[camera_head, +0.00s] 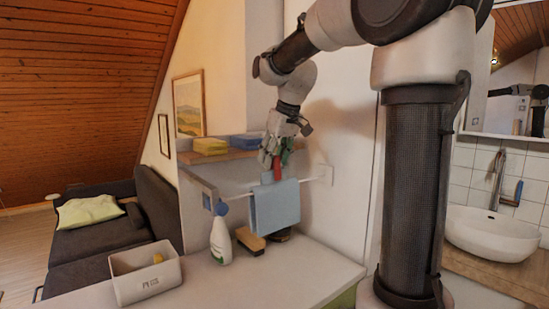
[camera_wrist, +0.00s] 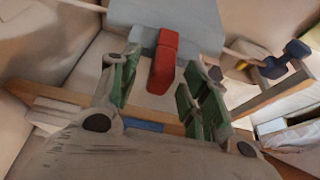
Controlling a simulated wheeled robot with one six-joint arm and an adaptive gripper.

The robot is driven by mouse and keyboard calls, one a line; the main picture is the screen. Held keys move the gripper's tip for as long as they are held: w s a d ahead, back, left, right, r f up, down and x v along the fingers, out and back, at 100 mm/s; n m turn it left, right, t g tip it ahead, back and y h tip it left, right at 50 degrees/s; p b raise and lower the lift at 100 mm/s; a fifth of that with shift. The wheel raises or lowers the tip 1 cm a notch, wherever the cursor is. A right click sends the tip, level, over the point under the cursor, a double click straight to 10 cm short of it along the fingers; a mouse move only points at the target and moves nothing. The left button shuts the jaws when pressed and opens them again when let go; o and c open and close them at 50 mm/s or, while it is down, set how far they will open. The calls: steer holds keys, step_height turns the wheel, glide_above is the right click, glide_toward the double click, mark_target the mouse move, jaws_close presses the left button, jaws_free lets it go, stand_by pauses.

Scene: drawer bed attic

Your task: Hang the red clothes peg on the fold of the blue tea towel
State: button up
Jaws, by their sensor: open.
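The blue tea towel (camera_head: 275,208) hangs folded over a thin white rail below the shelf; it also shows at the top of the wrist view (camera_wrist: 180,14). The red clothes peg (camera_head: 277,170) stands at the towel's top fold. In the wrist view the peg (camera_wrist: 164,58) overlaps the towel's edge and appears to sit on the fold; its exact grip on the cloth is hidden. My gripper (camera_head: 275,155) is just above the peg. Its green-padded fingers (camera_wrist: 164,84) are open on both sides of the peg, with visible gaps.
On the counter (camera_head: 290,275) below stand a spray bottle (camera_head: 221,235), a brush (camera_head: 250,240) and a white bin (camera_head: 146,278). The counter's front right is clear.

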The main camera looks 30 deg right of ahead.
steer(key=a+v, duration=0.1)
steer(key=v, duration=1.1)
steer(key=s+f+m, duration=0.2)
steer(key=s+f, duration=1.8)
steer(key=s, duration=0.2)
steer(key=shift+s+f+h, duration=0.25)
steer(key=shift+s+h, duration=0.15)
steer(key=shift+d, duration=0.1)
